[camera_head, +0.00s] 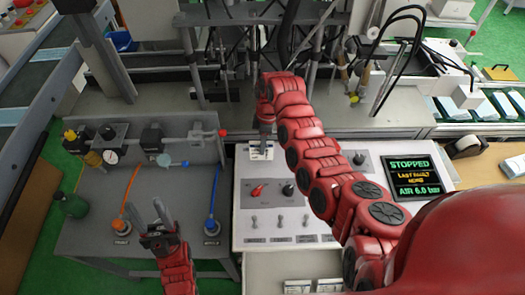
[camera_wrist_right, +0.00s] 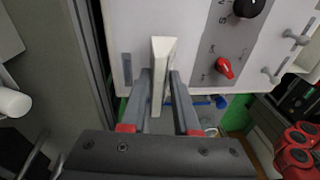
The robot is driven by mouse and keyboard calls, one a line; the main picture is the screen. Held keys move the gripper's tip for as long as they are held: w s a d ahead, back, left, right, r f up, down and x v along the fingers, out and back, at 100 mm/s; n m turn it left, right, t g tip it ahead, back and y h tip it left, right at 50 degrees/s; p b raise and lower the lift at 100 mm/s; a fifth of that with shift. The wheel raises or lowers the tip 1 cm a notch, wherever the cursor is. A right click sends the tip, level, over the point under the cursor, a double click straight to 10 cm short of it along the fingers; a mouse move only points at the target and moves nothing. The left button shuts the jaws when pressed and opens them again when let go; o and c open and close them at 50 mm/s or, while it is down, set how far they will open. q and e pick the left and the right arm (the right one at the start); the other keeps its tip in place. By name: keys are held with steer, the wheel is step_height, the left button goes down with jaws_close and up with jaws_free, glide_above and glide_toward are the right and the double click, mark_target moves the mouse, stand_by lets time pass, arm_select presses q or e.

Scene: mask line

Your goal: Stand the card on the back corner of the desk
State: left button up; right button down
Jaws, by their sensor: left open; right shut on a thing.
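The card (camera_wrist_right: 163,78) is a pale, thin slab standing on edge between the fingers of my right gripper (camera_wrist_right: 160,100) in the right wrist view. In the head view my right gripper (camera_head: 265,138) points down at the back left corner of the control desk (camera_head: 240,220). A pale bit of the card (camera_head: 261,152) shows below its fingers. I cannot tell whether the card touches the desk. My left gripper (camera_head: 150,218) is open and empty, low on the left over the grey bench.
The desk carries a red knob (camera_head: 257,190), a black knob (camera_head: 289,188), several toggle switches and a screen (camera_head: 412,176) reading STOPPED. Machine frames stand behind the desk.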

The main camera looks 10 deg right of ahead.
steer(key=shift+f+p, duration=0.5)
steer(key=shift+f, duration=1.15)
steer(key=shift+f, duration=0.25)
steer(key=c, duration=0.6)
jaws_free()
steer(key=shift+r, duration=0.1)
steer(key=shift+c, duration=0.2)
